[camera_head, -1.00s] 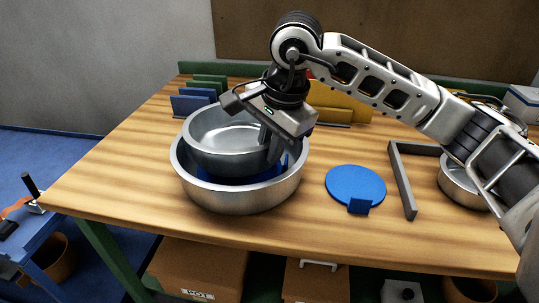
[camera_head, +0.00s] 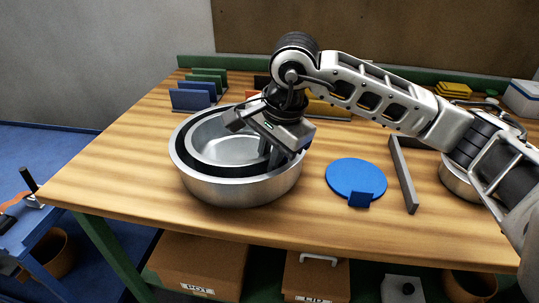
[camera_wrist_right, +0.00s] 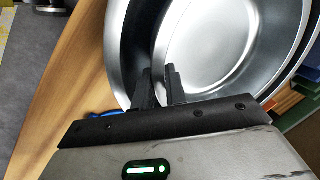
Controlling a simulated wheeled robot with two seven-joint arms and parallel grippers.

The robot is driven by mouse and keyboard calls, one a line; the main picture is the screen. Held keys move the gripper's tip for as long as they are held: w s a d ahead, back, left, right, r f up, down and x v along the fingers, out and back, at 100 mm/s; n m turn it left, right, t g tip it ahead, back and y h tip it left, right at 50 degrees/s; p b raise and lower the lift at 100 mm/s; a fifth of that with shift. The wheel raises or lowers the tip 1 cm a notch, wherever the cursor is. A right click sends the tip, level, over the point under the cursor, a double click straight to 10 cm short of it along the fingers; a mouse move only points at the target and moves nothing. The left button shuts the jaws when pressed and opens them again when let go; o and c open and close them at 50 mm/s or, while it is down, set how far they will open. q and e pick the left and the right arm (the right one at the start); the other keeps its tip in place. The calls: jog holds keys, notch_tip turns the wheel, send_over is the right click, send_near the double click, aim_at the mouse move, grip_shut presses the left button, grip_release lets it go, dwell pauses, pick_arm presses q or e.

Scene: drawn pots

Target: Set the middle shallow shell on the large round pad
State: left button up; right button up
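The middle shallow shell (camera_head: 235,148) is a grey metal bowl. It sits low inside the large metal shell (camera_head: 240,190), with a dark gap between their walls. Both show in the right wrist view, the middle shell (camera_wrist_right: 215,45) inside the large one (camera_wrist_right: 118,45). My right gripper (camera_head: 272,150) is at the middle shell's right rim. In the right wrist view its two fingers (camera_wrist_right: 160,80) stand on either side of that rim; whether they press on it is unclear. No pad shows under the shell; its underside is hidden. My left gripper is out of view.
A blue round pad with a tab (camera_head: 356,178) lies right of the large shell. A grey angled bar (camera_head: 402,175) and a metal pot (camera_head: 455,180) are further right, under my arm. Blue and green upright racks (camera_head: 195,97) stand behind. The table's left side is clear.

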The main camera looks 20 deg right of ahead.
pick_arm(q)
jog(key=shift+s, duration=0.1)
pick_arm(e)
jog(key=o, duration=0.3)
jog(key=shift+r+p, duration=0.75)
jog(key=shift+p, duration=0.1)
jog(key=shift+r, duration=0.4)
pick_arm(q)
jog(key=shift+b, duration=0.6)
pick_arm(e)
jog(key=v, duration=1.1)
jog(key=shift+s, duration=0.1)
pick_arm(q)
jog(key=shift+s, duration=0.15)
pick_arm(e)
jog(key=shift+s+f, duration=0.1)
